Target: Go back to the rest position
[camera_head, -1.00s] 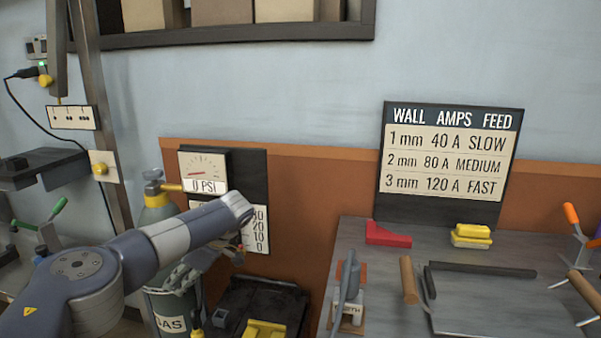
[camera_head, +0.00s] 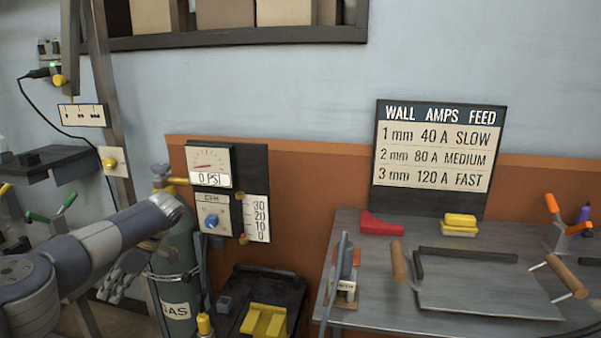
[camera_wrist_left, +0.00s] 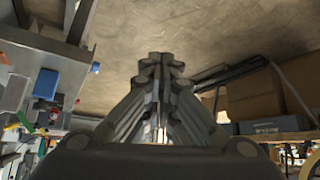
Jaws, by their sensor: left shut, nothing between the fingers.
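My left arm comes in from the left in the head view, its wrist in front of the gas cylinder (camera_head: 178,265). My left gripper (camera_head: 107,292) hangs below the wrist, left of the cylinder, and is partly hidden by the arm. In the left wrist view the left gripper (camera_wrist_left: 160,62) has its fingers drawn together, with nothing between them. My right gripper does not show.
A gauge panel (camera_head: 258,162) reading 0 PSI hangs on the wall behind the cylinder. A grey workbench (camera_head: 350,222) on the right holds a red block (camera_head: 381,225), a yellow block (camera_head: 459,224) and clamps. A dark shelf (camera_head: 60,157) is at left.

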